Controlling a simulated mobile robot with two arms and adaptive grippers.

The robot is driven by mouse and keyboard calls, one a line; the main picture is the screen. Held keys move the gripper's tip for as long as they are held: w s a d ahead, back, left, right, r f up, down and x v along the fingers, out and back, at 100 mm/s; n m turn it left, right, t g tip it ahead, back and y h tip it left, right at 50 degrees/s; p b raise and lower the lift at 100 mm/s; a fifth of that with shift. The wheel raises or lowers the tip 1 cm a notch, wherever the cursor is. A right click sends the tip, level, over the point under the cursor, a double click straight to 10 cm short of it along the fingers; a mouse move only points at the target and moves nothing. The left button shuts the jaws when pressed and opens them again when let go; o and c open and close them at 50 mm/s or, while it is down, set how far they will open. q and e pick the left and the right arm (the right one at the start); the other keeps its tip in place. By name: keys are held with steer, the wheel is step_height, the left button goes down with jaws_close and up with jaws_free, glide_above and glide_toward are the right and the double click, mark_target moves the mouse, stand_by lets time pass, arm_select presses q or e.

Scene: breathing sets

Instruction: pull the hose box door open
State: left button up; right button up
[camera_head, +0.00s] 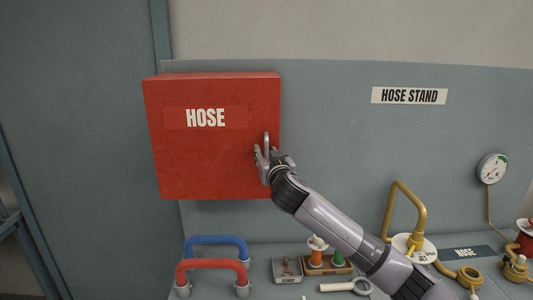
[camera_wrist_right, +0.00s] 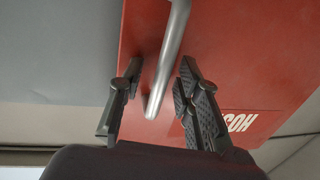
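The red hose box (camera_head: 205,165) with a white HOSE label is mounted on the grey panel, left of centre in the head view. Its door looks closed. A vertical metal handle (camera_head: 266,141) stands at the door's right side. My right gripper (camera_head: 263,155) is at the lower part of this handle. In the right wrist view the handle (camera_wrist_right: 168,60) passes between the two fingers of my right gripper (camera_wrist_right: 156,88), with visible gaps on both sides. The fingers are open around the handle. The red door (camera_wrist_right: 225,55) lies behind it. My left gripper is not in view.
Below the box stand a blue handle (camera_head: 216,240) and a red handle (camera_head: 212,265).

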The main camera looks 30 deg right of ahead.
steer(key=shift+c, duration=0.2)
jaws_close()
stand_by(0.6)
